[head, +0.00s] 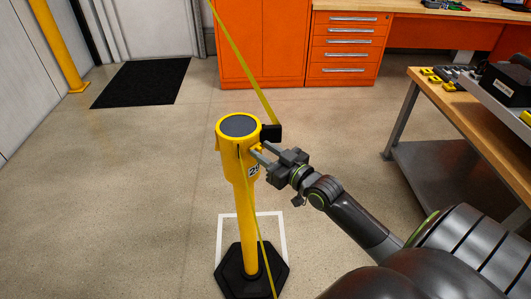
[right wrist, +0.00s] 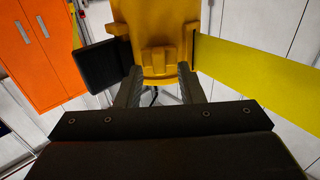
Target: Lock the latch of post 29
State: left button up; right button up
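Post 29 (head: 247,215) is a yellow stanchion standing upright on a black base (head: 252,272), its number label (head: 254,171) partly hidden. It also shows close up in the right wrist view (right wrist: 158,18). A small yellow latch (right wrist: 158,57) sticks out of the post's head. My right gripper (head: 258,153) is at the head's right side. In the right wrist view its two fingers (right wrist: 160,80) stand apart, one on each side of the latch. I cannot tell whether they touch it. My left gripper is not in view.
A black belt end (head: 271,133) with a yellow belt (head: 240,58) sits at the post's head. Another belt (head: 262,240) runs down from the post. A workbench (head: 408,100) stands right, orange cabinets (head: 262,40) behind.

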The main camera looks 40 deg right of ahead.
jog(key=shift+c, duration=0.3)
grip_shut()
